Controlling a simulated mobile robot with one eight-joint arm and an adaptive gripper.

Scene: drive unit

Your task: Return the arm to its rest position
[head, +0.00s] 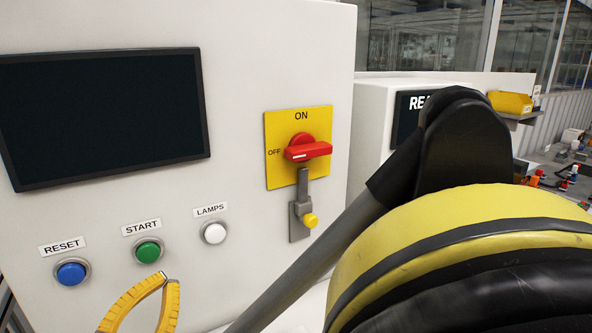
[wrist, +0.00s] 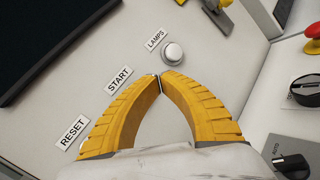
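My gripper (head: 166,278) is at the bottom left of the head view, in front of the panel below the green START button (head: 149,251). Its two yellow fingers curve together and their tips meet in the wrist view (wrist: 160,83), with nothing visible between them. In the wrist view the tips are just below the white LAMPS button (wrist: 173,53), also in the head view (head: 214,233). I cannot tell whether they touch the panel. The START and RESET buttons are hidden behind the fingers in the wrist view.
The white cabinet (head: 235,60) bears a dark screen (head: 105,112), a blue RESET button (head: 71,272) and a red rotary switch (head: 308,150) with its handle horizontal. Below the switch is a grey latch with a yellow knob (head: 311,220). A yellow bin (head: 510,102) stands at the back right.

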